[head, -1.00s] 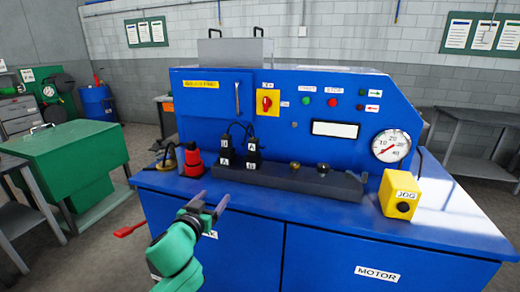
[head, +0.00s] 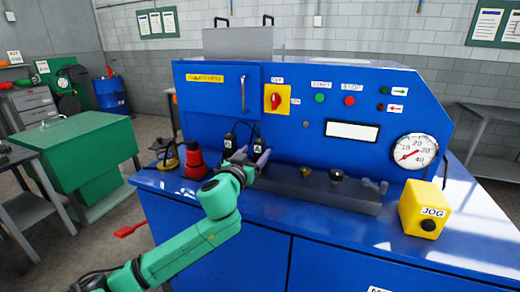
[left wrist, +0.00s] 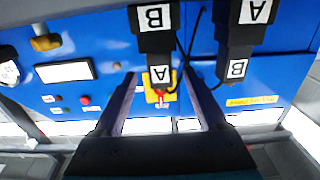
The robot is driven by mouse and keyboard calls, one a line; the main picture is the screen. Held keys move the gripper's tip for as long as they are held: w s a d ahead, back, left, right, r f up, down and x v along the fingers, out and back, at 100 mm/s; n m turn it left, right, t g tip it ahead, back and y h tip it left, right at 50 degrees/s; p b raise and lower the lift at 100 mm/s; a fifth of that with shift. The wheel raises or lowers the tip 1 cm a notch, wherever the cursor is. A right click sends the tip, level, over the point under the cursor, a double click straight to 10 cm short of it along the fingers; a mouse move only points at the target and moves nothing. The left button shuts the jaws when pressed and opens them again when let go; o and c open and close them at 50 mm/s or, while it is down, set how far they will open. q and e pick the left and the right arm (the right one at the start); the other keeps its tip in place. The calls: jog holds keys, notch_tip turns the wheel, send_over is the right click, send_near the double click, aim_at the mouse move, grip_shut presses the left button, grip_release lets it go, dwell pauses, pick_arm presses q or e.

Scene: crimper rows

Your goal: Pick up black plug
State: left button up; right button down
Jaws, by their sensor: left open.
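Two black plugs with white letter labels and thin black cords stand side by side at the left of the grey rail, against the blue panel. In the head view the left plug (head: 230,141) and the right plug (head: 258,148) show their upper parts; my left gripper hides the lower parts. My left gripper (head: 251,158) is open in front of the right plug. In the left wrist view, which looks turned over, one plug (left wrist: 155,40) reaches between the open fingers (left wrist: 159,75). The other plug (left wrist: 240,40) is outside them, to the right. I cannot tell if the fingers touch a plug.
The grey rail (head: 320,193) continues right with small brass and dark fittings. A red device (head: 195,163) stands left of the plugs. A yellow JOG box (head: 424,208) is on the right. The blue bench top between rail and JOG box is clear.

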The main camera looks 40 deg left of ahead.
aim_at(258, 147)
pick_arm(q)
jog(key=x, duration=0.2)
jog(key=p+x, duration=0.1)
jog(key=x, duration=0.1)
jog(key=shift+r, duration=0.4)
jog(key=shift+w+a+f, duration=0.1)
jog(key=shift+w+f, duration=0.1)
jog(key=shift+f, duration=0.05)
jog(key=shift+s, duration=0.1)
jog(key=c, duration=1)
grip_shut()
jog(key=shift+r, duration=0.15)
